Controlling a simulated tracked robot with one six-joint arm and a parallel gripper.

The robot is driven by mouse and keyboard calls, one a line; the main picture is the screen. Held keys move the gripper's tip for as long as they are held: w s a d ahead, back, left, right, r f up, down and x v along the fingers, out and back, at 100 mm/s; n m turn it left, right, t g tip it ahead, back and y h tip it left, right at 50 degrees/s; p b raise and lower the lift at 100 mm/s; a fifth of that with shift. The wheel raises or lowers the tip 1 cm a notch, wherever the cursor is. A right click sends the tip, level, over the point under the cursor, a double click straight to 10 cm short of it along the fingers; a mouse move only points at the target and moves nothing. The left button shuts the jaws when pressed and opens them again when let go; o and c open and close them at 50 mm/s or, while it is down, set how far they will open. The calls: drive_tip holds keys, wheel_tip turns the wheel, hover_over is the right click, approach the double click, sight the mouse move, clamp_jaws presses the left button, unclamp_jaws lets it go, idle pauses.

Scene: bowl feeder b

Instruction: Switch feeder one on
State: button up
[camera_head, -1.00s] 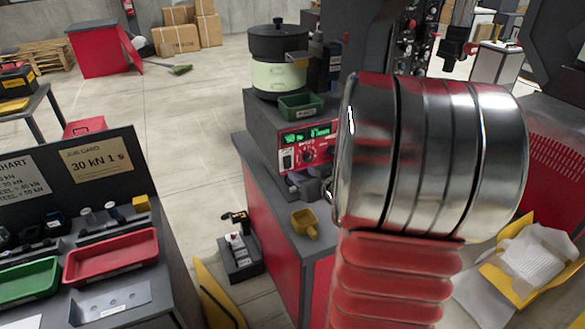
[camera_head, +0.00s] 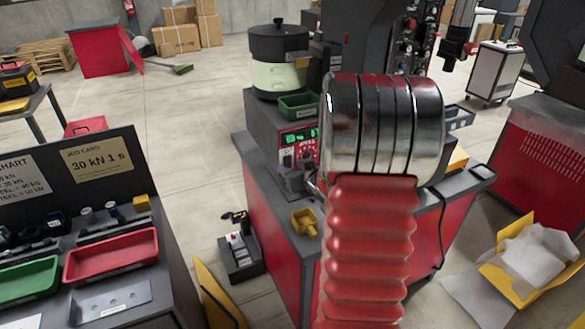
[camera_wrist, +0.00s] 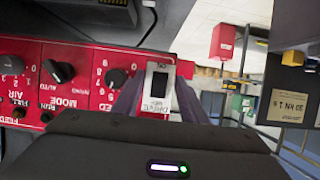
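The feeder's red control panel (camera_head: 300,140) with green displays stands on the bench, under the black-lidded, pale-green bowl unit (camera_head: 279,62). A rocker switch (camera_wrist: 159,79) with a white label plate sits at the panel's end in the wrist view; its label looks like "DRIVE". It also shows small in the head view (camera_head: 287,157). My gripper (camera_wrist: 156,95) has its two dark fingers apart, one on each side of the label plate, with nothing visibly held. Contact with the switch cannot be told.
Several black knobs (camera_wrist: 62,72) line the panel beside the switch. A green tray (camera_head: 298,106) sits above the panel. A yellow scoop (camera_head: 304,222) lies on the bench front. A small control box (camera_head: 238,257) stands on the floor left of the bench.

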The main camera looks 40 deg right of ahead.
drive_tip(key=shift+c, duration=0.6)
clamp_jaws()
drive_tip(key=shift+a+f+t, duration=0.1)
drive_tip(key=shift+f+t, duration=0.1)
drive_tip(key=shift+t, duration=0.1)
drive_tip(key=shift+f+t+h, duration=0.25)
drive_tip(key=shift+t+h, duration=0.15)
drive_tip(key=shift+t, duration=0.7)
drive_tip(key=shift+o, duration=0.6)
unclamp_jaws()
